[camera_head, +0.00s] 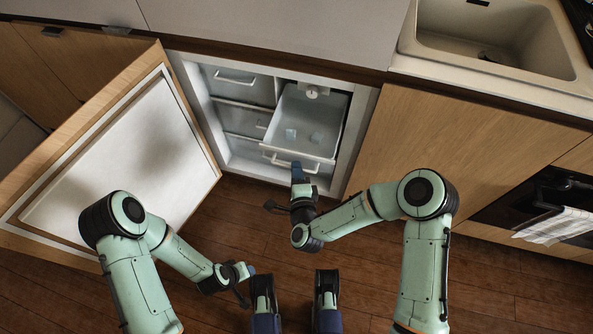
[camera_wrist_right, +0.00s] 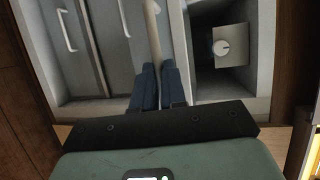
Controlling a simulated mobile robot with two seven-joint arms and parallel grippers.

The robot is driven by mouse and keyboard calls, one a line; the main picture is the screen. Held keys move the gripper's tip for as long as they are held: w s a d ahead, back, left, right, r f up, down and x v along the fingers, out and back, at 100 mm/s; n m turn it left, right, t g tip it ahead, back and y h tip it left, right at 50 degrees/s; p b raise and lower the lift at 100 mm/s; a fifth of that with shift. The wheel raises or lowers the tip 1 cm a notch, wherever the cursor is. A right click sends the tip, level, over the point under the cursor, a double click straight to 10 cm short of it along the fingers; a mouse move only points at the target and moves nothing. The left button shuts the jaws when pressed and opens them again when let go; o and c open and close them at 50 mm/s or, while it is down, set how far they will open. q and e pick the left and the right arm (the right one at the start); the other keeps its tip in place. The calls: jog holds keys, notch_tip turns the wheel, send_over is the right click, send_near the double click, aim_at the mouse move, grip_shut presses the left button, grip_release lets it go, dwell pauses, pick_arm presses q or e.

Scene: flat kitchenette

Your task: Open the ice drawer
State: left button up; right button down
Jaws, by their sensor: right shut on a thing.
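The ice drawer (camera_head: 336,125) is the upper right drawer inside the open white freezer cabinet, and it is pulled partly out.
The cabinet door (camera_head: 122,150) stands wide open on the left. Other closed drawers (camera_head: 238,87) sit left of the ice drawer. A wooden cabinet front (camera_head: 450,135) and a sink (camera_head: 490,45) are on the right. The wooden floor (camera_head: 215,215) in front is mostly clear.

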pick_arm(q)
jog(key=shift+s, duration=0.25)
pick_arm(e)
jog(key=shift+s, duration=0.2)
jog(key=c, duration=1.2)
grip_release()
pick_arm(q)
jog(key=s+r+p, duration=0.1)
jog(key=s+d+r+g+p, duration=0.1)
jog(key=s, duration=0.1)
jog(key=shift+d+r+h, duration=0.1)
jog(key=shift+d+h, duration=0.1)
jog(key=shift+h, duration=0.1)
pick_arm(e)
jog(key=s+d+r, duration=0.1)
jog(key=s+r, duration=0.1)
jog(key=s, duration=1.1)
jog(key=shift+r, duration=0.2)
